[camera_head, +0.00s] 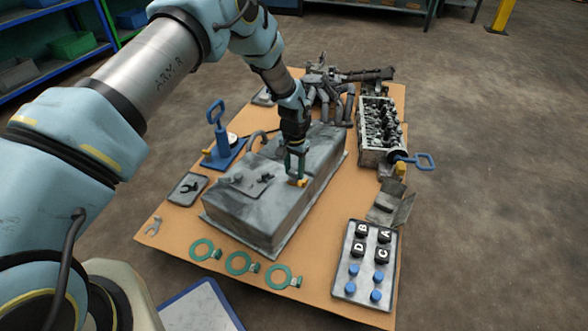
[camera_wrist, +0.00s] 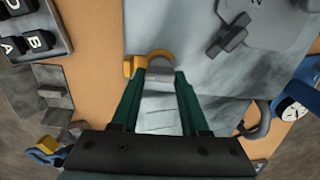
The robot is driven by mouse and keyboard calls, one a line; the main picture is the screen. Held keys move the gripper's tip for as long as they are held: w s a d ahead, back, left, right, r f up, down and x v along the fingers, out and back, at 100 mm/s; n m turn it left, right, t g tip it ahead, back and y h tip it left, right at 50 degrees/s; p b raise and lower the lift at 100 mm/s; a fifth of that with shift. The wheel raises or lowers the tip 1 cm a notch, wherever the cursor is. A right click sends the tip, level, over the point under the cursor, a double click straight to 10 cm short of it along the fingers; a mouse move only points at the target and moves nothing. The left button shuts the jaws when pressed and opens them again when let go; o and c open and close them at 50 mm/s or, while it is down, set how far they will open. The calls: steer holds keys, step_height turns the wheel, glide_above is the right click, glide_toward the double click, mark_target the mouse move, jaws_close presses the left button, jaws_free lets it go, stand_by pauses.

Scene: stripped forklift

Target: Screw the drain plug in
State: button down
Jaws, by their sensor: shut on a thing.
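The grey metal oil pan (camera_head: 235,215) lies on the orange-brown table top in the head view, its flat surface up. My gripper (camera_head: 297,172) points down over the right part of that surface. Its green fingers are shut on a small grey piece, which I take as the drain plug (camera_wrist: 160,72), in the wrist view. A yellow-orange part (camera_wrist: 133,66) sits right beside the plug; it also shows at the fingertips in the head view (camera_head: 302,183). The plug's lower end and any threads are hidden, so I cannot tell how deep it sits.
A tray (camera_head: 345,287) with lettered black caps and blue pieces lies front right. Green rings (camera_head: 239,263) lie along the front. A blue-handled stand (camera_head: 222,150) is left of the pan. An engine head (camera_head: 378,130) and manifold pipes (camera_head: 335,95) stand behind.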

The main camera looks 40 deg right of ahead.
steer(key=c, duration=0.6)
jaws_free()
steer(key=shift+o, duration=0.2)
steer(key=shift+r+p, duration=1.6)
steer(key=shift+r, duration=0.7)
steer(key=o, duration=0.6)
steer(key=shift+c, duration=0.2)
